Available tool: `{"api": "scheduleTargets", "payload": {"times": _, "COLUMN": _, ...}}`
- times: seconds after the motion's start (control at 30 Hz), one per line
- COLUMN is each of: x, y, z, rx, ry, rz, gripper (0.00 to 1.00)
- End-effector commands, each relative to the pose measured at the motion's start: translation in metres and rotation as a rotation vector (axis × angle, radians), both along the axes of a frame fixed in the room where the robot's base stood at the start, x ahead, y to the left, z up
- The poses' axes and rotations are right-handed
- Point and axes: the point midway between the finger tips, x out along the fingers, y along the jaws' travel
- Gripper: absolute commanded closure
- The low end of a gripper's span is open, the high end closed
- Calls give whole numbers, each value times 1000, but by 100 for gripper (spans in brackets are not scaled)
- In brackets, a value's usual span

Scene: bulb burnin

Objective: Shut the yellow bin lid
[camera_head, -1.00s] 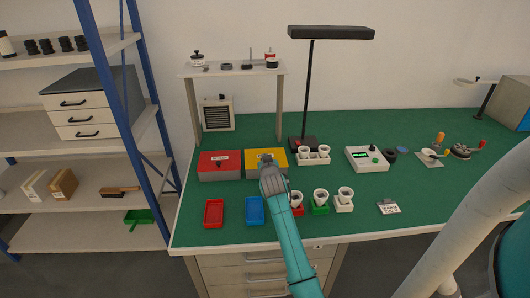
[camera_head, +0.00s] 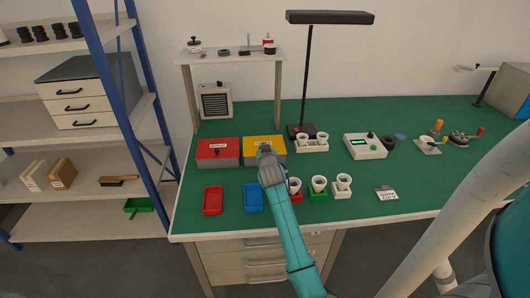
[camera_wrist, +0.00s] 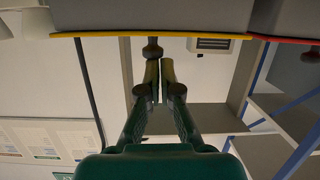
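The yellow bin (camera_head: 276,144) stands on the green bench, right of the red bin. Its yellow lid looks flat on the bin in the head view. The wrist view, which is upside down, shows the lid's thin yellow edge (camera_wrist: 210,35) against the grey bin body, with no clear gap. A dark knob (camera_wrist: 152,48) stands out from the lid. My gripper (camera_head: 265,152) is at the bin's front. In the wrist view its fingertips (camera_wrist: 158,65) are nearly together with nothing seen between them, close to the knob. I cannot tell whether they touch it.
The red bin (camera_head: 218,154) stands close on the left. A red tray (camera_head: 212,201), a blue tray (camera_head: 253,198) and several small cup holders lie in front. A desk lamp (camera_head: 306,80) and a tester box (camera_head: 365,146) stand behind and to the right. The right bench front is mostly clear.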

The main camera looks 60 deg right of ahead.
Motion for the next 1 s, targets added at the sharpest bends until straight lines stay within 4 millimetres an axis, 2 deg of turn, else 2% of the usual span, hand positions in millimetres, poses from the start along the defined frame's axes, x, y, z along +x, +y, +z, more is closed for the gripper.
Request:
{"api": "scheduleTargets", "payload": {"times": 0.03, "x": -7, "y": 6, "z": -20, "rx": 27, "ry": 29, "rz": -2, "gripper": 100}}
{"api": "scheduleTargets", "payload": {"times": 0.6, "x": -67, "y": 74, "z": 21, "rx": 5, "ry": 5, "rz": 1, "gripper": 100}}
{"api": "scheduleTargets", "payload": {"times": 0.8, "x": -76, "y": 84, "z": 26, "rx": 2, "ry": 3, "rz": 0, "gripper": 100}}
{"api": "scheduleTargets", "payload": {"times": 1.0, "x": -77, "y": 85, "z": 28, "rx": 1, "ry": 1, "rz": 0, "gripper": 100}}
